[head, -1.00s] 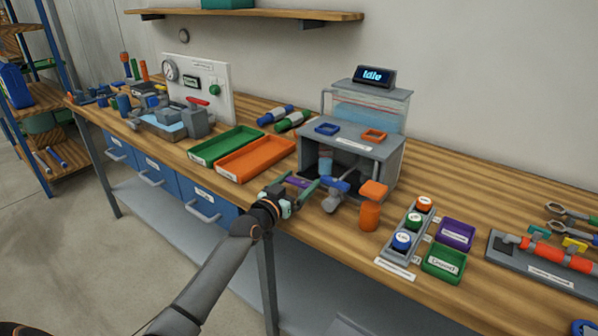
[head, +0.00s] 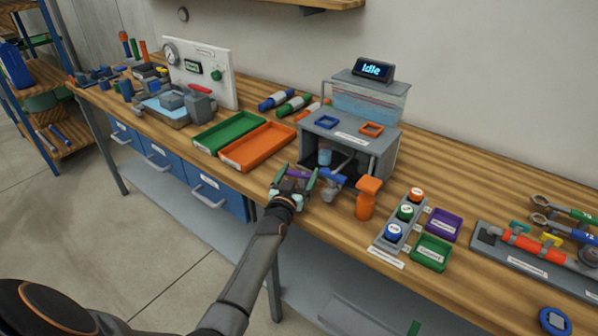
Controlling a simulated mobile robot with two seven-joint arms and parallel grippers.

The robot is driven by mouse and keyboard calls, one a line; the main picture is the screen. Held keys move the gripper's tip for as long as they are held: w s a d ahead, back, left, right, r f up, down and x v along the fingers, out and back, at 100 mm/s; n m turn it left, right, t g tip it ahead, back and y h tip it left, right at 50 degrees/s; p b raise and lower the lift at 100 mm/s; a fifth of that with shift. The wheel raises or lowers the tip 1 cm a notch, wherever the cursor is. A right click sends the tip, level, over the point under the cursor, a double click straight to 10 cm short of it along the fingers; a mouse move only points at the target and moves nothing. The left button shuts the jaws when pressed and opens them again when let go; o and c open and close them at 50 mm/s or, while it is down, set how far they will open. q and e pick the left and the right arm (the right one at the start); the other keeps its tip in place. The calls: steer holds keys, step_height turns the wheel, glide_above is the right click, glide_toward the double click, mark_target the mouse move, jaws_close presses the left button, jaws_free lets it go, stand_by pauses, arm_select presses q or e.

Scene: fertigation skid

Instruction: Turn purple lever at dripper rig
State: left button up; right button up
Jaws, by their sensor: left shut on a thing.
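The dripper rig (head: 345,138) is a grey open-fronted box on the bench, with a display reading "Idle" above it. Its purple lever (head: 298,174) sticks out at the front left, beside a blue lever (head: 331,174). My left gripper (head: 296,178) is at the bench's front edge with the purple lever between its green-tipped fingers, shut on it. The fingers partly hide the lever and its joint. My right gripper is not in view.
An orange bottle (head: 367,199) stands close to the right of the levers. Orange (head: 256,148) and green (head: 228,131) trays lie to the left. A button strip (head: 398,222) and small purple and green bins are further right.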

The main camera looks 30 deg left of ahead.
arm_select(q)
steer(key=o, duration=1)
steer(key=shift+a+r, duration=0.1)
steer(key=shift+r, duration=0.05)
steer(key=shift+s+p, duration=0.2)
steer(key=shift+p, duration=0.1)
steer(key=p+v, duration=0.4)
steer(key=v, duration=0.1)
steer(key=shift+s+d+r, duration=0.15)
steer(key=shift+s+d, duration=0.05)
steer(key=shift+s, duration=0.05)
steer(key=p+v, duration=0.3)
steer(key=v, duration=0.3)
steer(key=shift+s, duration=0.25)
steer(key=shift+f, duration=0.2)
